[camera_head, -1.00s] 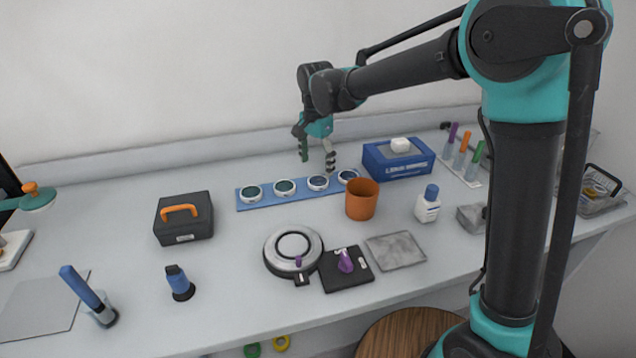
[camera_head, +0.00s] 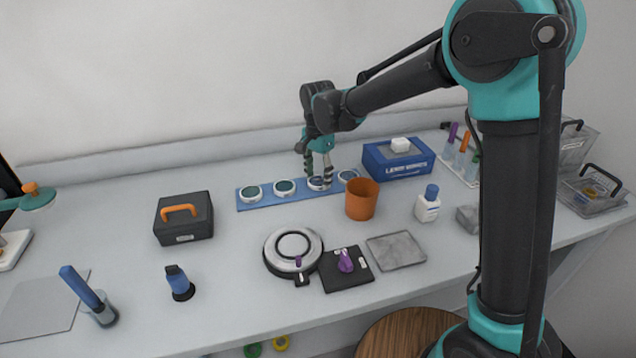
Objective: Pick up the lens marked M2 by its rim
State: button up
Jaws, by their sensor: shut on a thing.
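Several round lenses with white rims sit in a row on a blue strip (camera_head: 268,197) at the back of the table. My gripper (camera_head: 319,180) is down at the third lens from the left (camera_head: 317,184), with its fingers at either side of the rim and shut on it. The fingers partly hide this lens. The other lenses are the leftmost one (camera_head: 251,193), the second one (camera_head: 284,187) and the rightmost one (camera_head: 348,175), partly behind the orange cup. Markings on the lenses are too small to read, so I cannot tell which is M2.
An orange cup (camera_head: 362,203) stands close in front of the strip's right end. A blue wipes box (camera_head: 398,164) is to the right, and a black case (camera_head: 184,220) to the left. A round silver device (camera_head: 293,247) stands in front. Bare table lies between the strip and this device.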

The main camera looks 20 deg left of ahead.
jog(key=shift+c, duration=0.9)
